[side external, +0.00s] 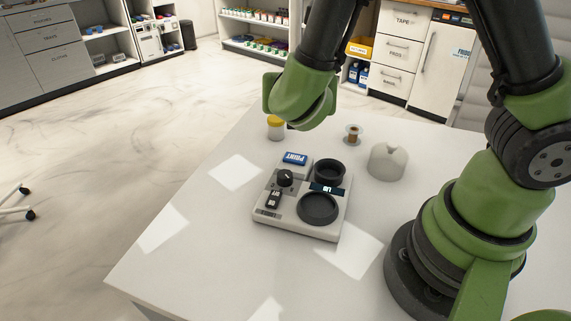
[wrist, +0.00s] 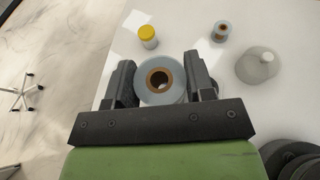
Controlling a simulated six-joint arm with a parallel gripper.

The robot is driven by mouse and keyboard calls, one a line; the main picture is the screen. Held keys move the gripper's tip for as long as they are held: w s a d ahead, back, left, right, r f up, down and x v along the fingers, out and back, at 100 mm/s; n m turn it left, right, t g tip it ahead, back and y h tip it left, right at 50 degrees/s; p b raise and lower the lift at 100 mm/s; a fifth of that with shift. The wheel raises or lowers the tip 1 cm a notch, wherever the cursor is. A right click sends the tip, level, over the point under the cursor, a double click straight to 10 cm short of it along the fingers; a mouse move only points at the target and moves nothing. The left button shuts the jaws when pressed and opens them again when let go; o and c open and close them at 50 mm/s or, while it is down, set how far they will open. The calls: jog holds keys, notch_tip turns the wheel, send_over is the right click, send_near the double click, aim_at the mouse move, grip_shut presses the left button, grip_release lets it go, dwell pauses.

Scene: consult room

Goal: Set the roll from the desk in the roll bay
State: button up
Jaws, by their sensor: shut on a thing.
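A pale blue-grey roll with a brown core (wrist: 143,91) sits between the two dark fingers of my gripper (wrist: 160,72) in the wrist view, its core hole facing the camera. My gripper is shut on it. In the side view my green wrist (side external: 303,97) hangs over the far part of the desk and hides the fingers and the held roll. A light grey desk unit (side external: 265,211) stands in front of it, with a dark raised round cup (side external: 328,171) and a dark flat round recess (side external: 318,209). I cannot tell which of these is the roll bay.
A yellow-lidded jar (side external: 275,128), a small brown-cored spool (side external: 352,135) and a grey domed object (side external: 388,163) stand behind the unit. The unit carries a blue PRINT block (side external: 295,158) and a black knob (side external: 285,178). The desk's left part (side external: 190,245) is clear.

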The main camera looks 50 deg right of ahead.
jog(key=shift+w, duration=0.1)
dwell(0.3)
jog(key=w+d+f+m+g+h, duration=0.1)
jog(key=w+d+f, duration=0.2)
jog(key=w+d, duration=0.15)
jog(key=w+d+f+m+g, duration=0.1)
jog(key=w+d+f, duration=0.2)
jog(key=d, duration=0.3)
jog(key=m+g+h, duration=0.1)
jog(key=g, duration=0.1)
send_over(315, 134)
notch_tip(315, 134, down, 4)
jog(key=shift+r, duration=0.25)
notch_tip(315, 134, down, 10)
jog(key=shift+r, duration=0.2)
